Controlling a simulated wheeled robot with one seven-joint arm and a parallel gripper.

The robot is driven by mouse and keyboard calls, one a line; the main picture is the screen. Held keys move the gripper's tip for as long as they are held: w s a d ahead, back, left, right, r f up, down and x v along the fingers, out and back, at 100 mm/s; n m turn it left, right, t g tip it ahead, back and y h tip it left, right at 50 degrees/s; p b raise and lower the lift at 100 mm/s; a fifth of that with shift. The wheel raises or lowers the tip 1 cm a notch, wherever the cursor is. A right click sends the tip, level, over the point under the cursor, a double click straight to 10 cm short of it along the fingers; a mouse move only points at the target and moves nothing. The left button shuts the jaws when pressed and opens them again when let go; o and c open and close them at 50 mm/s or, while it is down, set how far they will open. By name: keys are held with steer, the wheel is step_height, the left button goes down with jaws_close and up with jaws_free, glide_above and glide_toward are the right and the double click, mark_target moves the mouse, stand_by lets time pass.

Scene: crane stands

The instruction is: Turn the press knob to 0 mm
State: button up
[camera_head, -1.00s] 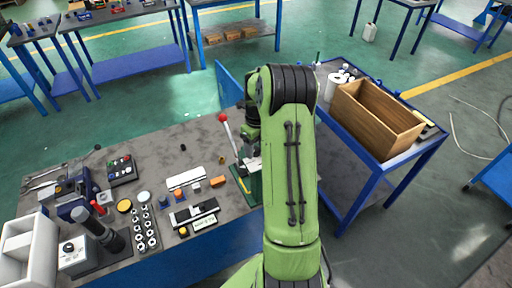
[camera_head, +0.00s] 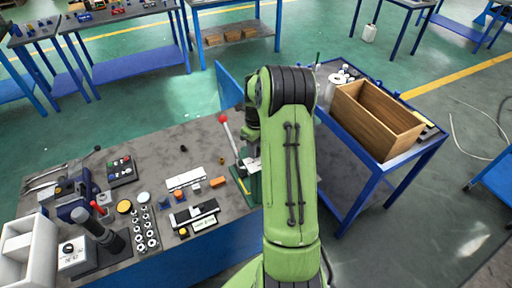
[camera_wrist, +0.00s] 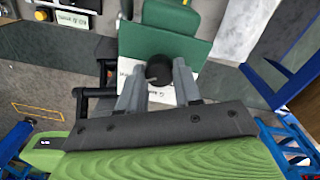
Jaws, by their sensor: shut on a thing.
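In the wrist view, the dark round press knob (camera_wrist: 158,67) sits over a white label plate (camera_wrist: 160,92) on the green press (camera_wrist: 165,44). My gripper (camera_wrist: 158,80) has one grey finger on each side of the knob and is shut on it. The plate's lettering is partly covered and too small to read. In the head view, the green press (camera_head: 253,186) stands at the right end of the grey bench, with its red-tipped lever (camera_head: 229,134) leaning up to the left. My arm hides the knob and my gripper there.
The grey bench (camera_head: 150,165) holds small parts left of the press, with a black-and-white gauge (camera_head: 194,213) and an orange block (camera_head: 217,182) nearby. A blue cart (camera_head: 385,172) with an open wooden box (camera_head: 365,128) stands to the right.

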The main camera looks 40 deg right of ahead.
steer(key=n, duration=0.5)
steer(key=shift+n, duration=0.3)
steer(key=n, duration=0.6)
steer(key=shift+b, duration=0.3)
steer(key=n, duration=0.5)
steer(key=shift+n, duration=0.3)
steer(key=n, duration=0.5)
steer(key=shift+w+n+b, duration=0.1)
steer(key=shift+n+b, duration=0.2)
steer(key=shift+n, duration=0.1)
steer(key=shift+r+n, duration=0.1)
steer(key=shift+n, duration=0.2)
steer(key=o, duration=1)
steer(key=shift+o, duration=0.2)
step_height(320, 180, up, 16)
steer(key=p, duration=0.2)
steer(key=shift+a+f, duration=0.15)
steer(key=shift+f, duration=0.05)
